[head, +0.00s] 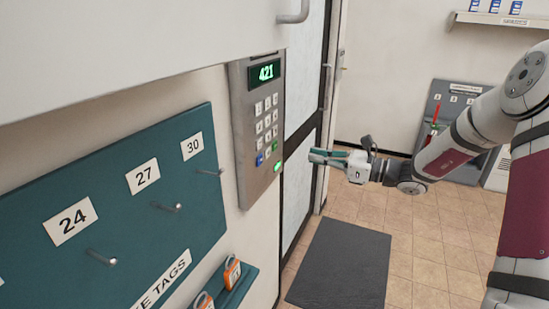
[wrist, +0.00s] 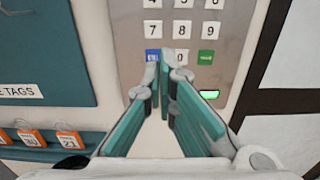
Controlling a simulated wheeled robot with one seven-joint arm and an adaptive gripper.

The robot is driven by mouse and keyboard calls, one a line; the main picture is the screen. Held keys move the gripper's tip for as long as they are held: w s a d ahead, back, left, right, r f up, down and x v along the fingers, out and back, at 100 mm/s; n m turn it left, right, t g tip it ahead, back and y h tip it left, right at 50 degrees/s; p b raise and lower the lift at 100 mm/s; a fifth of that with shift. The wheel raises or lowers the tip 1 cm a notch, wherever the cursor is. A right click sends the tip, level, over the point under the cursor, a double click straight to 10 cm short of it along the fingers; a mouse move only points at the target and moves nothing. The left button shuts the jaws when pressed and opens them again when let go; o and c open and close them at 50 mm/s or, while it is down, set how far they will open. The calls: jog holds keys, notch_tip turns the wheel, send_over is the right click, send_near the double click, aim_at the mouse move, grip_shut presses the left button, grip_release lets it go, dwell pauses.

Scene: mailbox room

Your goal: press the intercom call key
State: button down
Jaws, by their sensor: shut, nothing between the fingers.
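The wrist view shows the blue key (wrist: 153,55) and the green key (wrist: 205,57), whose label is too small to read. A green light (wrist: 212,101) glows below the green key. My gripper (head: 314,155) is shut and empty, apart from the panel in the head view. In the wrist view its tips (wrist: 166,62) partly cover the 0 key.
A teal key board (head: 110,200) with numbered pegs is left of the panel. A small teal shelf (head: 240,290) with orange tags is below. A door with dark frame strips (head: 300,135) is right of the panel. A dark mat (head: 340,265) lies on the tiled floor.

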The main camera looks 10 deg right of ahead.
aim_at(261, 159)
jog(key=f, duration=0.4)
jog(key=shift+s+a+f, duration=0.15)
jog(key=shift+s+f, duration=0.05)
jog(key=shift+s, duration=0.15)
jog(key=p+x, duration=0.1)
jog(key=x, duration=1.3)
jog(key=shift+p, duration=0.35)
